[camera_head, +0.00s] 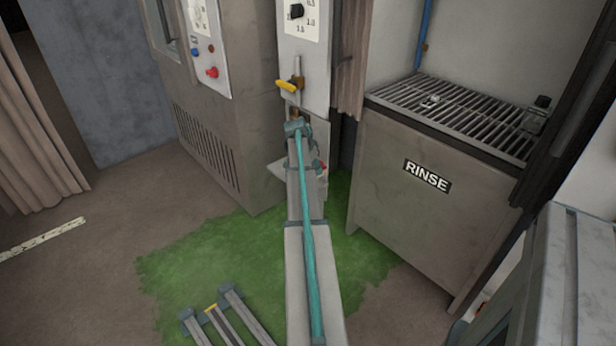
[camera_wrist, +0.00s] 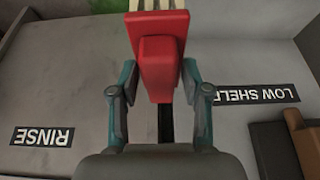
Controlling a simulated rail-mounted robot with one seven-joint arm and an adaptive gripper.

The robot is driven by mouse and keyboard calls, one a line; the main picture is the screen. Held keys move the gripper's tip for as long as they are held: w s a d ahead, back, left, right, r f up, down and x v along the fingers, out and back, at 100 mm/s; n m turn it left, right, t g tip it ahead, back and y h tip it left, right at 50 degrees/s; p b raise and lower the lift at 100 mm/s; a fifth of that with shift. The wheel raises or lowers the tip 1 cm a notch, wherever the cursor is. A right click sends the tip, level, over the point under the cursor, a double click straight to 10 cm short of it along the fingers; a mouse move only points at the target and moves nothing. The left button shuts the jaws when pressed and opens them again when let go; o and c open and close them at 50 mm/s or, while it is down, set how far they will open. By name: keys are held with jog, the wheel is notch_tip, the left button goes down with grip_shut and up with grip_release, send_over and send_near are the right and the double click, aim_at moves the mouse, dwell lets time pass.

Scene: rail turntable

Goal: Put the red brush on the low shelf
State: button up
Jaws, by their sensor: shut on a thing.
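The red brush (camera_wrist: 158,62) fills the upper middle of the wrist view, with a pale bristle end at the top edge. My gripper (camera_wrist: 160,78) is shut on its red body, one teal finger on each side. A LOW SHELF label (camera_wrist: 258,93) appears upside down at the right, beside the gripper. I cannot make out the shelf's edge or top surface clearly. In the head view my arm reaches away down the middle, and a small red patch (camera_head: 320,167) shows beside its far end. The fingers are too small and covered there to read.
A cabinet labelled RINSE (camera_head: 427,177) with a slatted grate (camera_head: 468,112) on top stands right of my arm. A grey machine cabinet (camera_head: 215,130) with red and blue knobs stands left. A green mat (camera_head: 200,262) lies below.

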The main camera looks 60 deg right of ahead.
jog(key=w+d+f, duration=0.1)
jog(key=f, duration=0.1)
jog(key=w+d+f, duration=0.2)
jog(key=w+d+f+b, duration=0.1)
jog(key=w+f, duration=0.1)
jog(key=shift+d, duration=0.2)
jog(key=shift+w+d+f+b, duration=0.15)
jog(key=shift+f, duration=0.9)
jog(key=shift+w+d+f+b, duration=0.15)
jog(key=shift+f, duration=0.85)
jog(key=shift+f, duration=0.1)
jog(key=o, duration=1)
jog(key=p+v, duration=0.1)
jog(key=v, duration=1.1)
jog(key=shift+a+p, duration=0.1)
jog(key=shift+p, duration=0.3)
